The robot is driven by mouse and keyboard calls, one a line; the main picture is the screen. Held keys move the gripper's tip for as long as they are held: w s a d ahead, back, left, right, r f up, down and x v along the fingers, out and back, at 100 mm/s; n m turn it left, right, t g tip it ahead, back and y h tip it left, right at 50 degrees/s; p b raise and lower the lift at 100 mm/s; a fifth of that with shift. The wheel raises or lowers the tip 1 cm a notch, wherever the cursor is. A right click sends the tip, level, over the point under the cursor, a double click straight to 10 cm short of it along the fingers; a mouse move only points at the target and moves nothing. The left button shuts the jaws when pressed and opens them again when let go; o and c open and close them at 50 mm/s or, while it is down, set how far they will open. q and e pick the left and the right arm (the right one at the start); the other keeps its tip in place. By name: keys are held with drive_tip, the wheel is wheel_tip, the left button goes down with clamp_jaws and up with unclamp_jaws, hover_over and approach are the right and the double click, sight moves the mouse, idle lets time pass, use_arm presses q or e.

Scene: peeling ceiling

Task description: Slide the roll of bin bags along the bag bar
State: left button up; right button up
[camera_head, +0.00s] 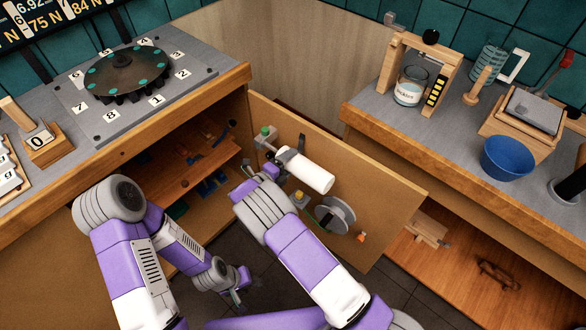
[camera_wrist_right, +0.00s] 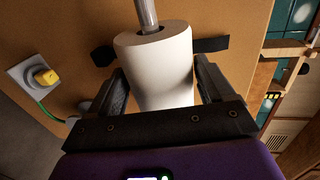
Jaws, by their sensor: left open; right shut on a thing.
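The roll of bin bags (camera_head: 308,172) is a white cylinder on the inner face of the open cabinet door. In the right wrist view the roll (camera_wrist_right: 162,62) sits around the grey metal bag bar (camera_wrist_right: 147,14), which comes out of its near end at the top. My right gripper (camera_head: 284,160) is shut on the roll, with one dark finger on each side of it. Its purple hand hides the lower part of the roll in the wrist view. My left gripper (camera_head: 238,286) is open and empty, low in front of the cabinet, away from the roll.
The cabinet door (camera_head: 385,203) also carries a grey reel (camera_head: 335,216), a small orange item (camera_head: 361,237) and a yellow plug (camera_wrist_right: 45,77) with a green cord. The left counter holds a numbered turntable (camera_head: 128,72). The right counter holds a blue bowl (camera_head: 508,158).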

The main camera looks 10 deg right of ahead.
drive_tip(key=shift+w+a+b, duration=1.25)
drive_tip(key=shift+w, duration=0.15)
drive_tip(key=shift+w+a, duration=0.8)
drive_tip(key=shift+w, duration=0.05)
drive_tip(key=o, duration=1.4)
drive_tip(key=p+v, duration=0.2)
drive_tip(key=v, duration=0.5)
drive_tip(key=shift+s+a+r, duration=0.1)
drive_tip(key=shift+s+a, duration=0.05)
drive_tip(key=shift+s, duration=0.1)
